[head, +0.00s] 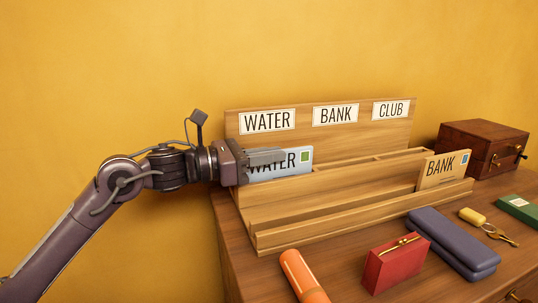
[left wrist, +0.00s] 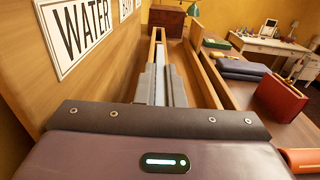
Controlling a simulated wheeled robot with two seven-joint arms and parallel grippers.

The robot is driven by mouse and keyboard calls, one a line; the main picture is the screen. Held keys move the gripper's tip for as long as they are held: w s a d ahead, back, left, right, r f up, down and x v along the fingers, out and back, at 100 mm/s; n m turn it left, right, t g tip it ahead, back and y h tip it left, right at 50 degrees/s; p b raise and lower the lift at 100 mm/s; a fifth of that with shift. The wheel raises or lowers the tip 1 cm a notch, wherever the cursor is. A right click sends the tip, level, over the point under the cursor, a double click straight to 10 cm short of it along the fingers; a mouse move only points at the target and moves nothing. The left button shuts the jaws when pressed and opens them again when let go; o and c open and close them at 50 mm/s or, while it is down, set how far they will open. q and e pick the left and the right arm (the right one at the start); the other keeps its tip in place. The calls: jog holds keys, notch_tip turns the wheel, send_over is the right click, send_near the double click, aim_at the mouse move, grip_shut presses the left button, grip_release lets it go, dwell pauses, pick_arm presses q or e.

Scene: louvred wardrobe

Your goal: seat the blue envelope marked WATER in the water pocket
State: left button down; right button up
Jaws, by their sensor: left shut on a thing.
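The light blue envelope marked WATER (head: 293,168) is in the head view at the left end of the wooden rack (head: 340,185), below the WATER label (head: 267,121). My left gripper (head: 266,157) is shut on its left part and covers some of its lettering. The envelope's lower edge meets the rack's front wall; how deep it sits in the water pocket I cannot tell. In the left wrist view, the gripper fingers (left wrist: 162,86) pinch the envelope, seen edge-on as a thin pale strip (left wrist: 161,58), between the back board and front wall. My right gripper is not in view.
A tan BANK envelope (head: 442,170) stands at the rack's right end. On the wooden top in front lie an orange tube (head: 303,277), a red purse (head: 396,264), a dark blue case (head: 452,243) and keys (head: 490,226). A brown box (head: 483,148) stands behind right.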

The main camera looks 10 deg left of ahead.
pick_arm(q)
jog(key=shift+f+b, duration=0.3)
jog(key=shift+f, duration=0.1)
jog(key=c, duration=1.8)
grip_release()
jog(key=shift+s+a, duration=0.15)
jog(key=o, duration=0.3)
jog(key=shift+f, duration=0.1)
jog(key=shift+o, duration=0.2)
